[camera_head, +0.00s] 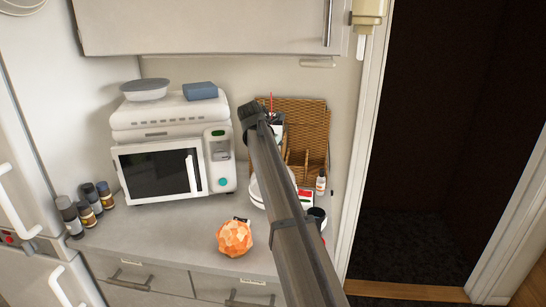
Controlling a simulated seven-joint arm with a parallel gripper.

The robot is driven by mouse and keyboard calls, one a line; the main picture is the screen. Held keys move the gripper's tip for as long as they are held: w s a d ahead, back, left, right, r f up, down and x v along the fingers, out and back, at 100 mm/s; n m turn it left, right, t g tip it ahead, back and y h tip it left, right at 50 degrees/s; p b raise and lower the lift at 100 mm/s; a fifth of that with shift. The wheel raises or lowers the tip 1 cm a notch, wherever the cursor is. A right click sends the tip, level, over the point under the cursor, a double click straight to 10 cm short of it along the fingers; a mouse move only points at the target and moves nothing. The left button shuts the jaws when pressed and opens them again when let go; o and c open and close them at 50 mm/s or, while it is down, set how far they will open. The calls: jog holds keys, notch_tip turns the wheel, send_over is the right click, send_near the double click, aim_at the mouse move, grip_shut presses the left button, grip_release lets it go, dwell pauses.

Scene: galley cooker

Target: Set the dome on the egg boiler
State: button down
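A white rounded appliance (256,193) stands on the counter, mostly hidden behind my arm; it may be the egg boiler, but I cannot be sure. I cannot pick out the dome with certainty. A grey, shallow, dish-like piece (145,88) lies on the microwave and may be a lid or a dish. My arm reaches up from the bottom right across the counter. My gripper (277,121) is partly visible at the arm's far end, in front of the wicker basket; its fingers are too hidden and small to read.
Several small jars (88,205) are at far left. A wicker basket (312,125) leans at the back.

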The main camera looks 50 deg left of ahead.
jog(key=shift+c, duration=1.9)
grip_release()
jog(key=shift+r, duration=0.15)
jog(key=shift+r, duration=3.4)
jog(key=shift+c, duration=0.4)
grip_shut()
jog(key=shift+f, duration=1.75)
